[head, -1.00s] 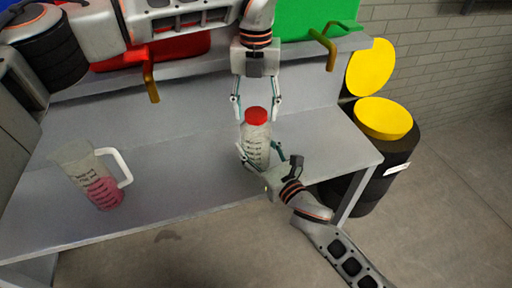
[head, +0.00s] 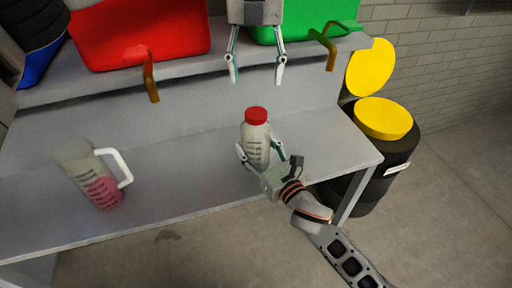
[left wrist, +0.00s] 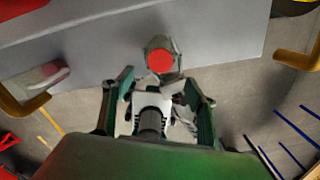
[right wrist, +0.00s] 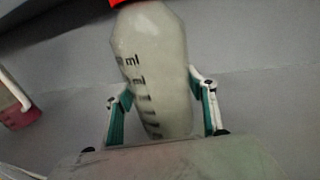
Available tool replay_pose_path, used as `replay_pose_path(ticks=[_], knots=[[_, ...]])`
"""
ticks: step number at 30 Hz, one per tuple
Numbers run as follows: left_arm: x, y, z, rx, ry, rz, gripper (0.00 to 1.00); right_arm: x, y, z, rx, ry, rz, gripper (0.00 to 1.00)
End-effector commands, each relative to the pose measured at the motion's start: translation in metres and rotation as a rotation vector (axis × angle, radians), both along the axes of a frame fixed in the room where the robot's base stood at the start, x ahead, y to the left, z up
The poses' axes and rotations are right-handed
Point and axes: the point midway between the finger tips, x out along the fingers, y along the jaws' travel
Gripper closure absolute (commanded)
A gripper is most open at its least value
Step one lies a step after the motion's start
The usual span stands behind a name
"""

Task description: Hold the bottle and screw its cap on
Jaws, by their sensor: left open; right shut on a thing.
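The clear bottle (head: 256,146) with black measuring marks stands upright near the front of the bench. Its red cap (head: 256,115) sits on top of its neck; how tightly it is screwed cannot be told. My right gripper (head: 259,158) is shut on the bottle's body from the front, and the right wrist view shows a finger on each side of the bottle (right wrist: 155,75). My left gripper (head: 256,80) is open and empty, raised well above and behind the cap. The left wrist view shows the red cap (left wrist: 160,61) from above, beyond the open fingers.
A clear jug (head: 97,180) with pink liquid and a white handle stands at the left of the bench (head: 190,190). Red (head: 140,38) and green bins sit on the rear shelf, with orange-brown handles nearby. A black barrel with a yellow lid (head: 383,118) stands to the right.

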Motion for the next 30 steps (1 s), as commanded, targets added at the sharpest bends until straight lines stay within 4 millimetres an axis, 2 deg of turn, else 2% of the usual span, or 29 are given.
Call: replay_pose_path(ticks=[6,14,15,17,30], knots=[[0.0,0.0,0.016,0.001,0.0,0.0,0.43,0.0,0.0,0.0,0.0,0.001,0.0,1.0],[0.0,0.0,0.017,0.001,0.001,0.0,0.43,0.0,0.0,0.0,0.0,0.001,0.0,1.0],[0.0,0.0,0.017,0.0,0.001,0.0,0.43,0.0,0.0,0.0,0.0,0.001,0.0,0.42],[0.0,0.0,0.017,0.0,0.0,0.0,0.43,0.0,0.0,0.0,0.0,0.001,0.0,0.26],[0.0,0.0,0.017,0.0,0.0,0.0,0.43,-0.005,-0.003,-0.001,0.0,0.001,0.0,0.25]])
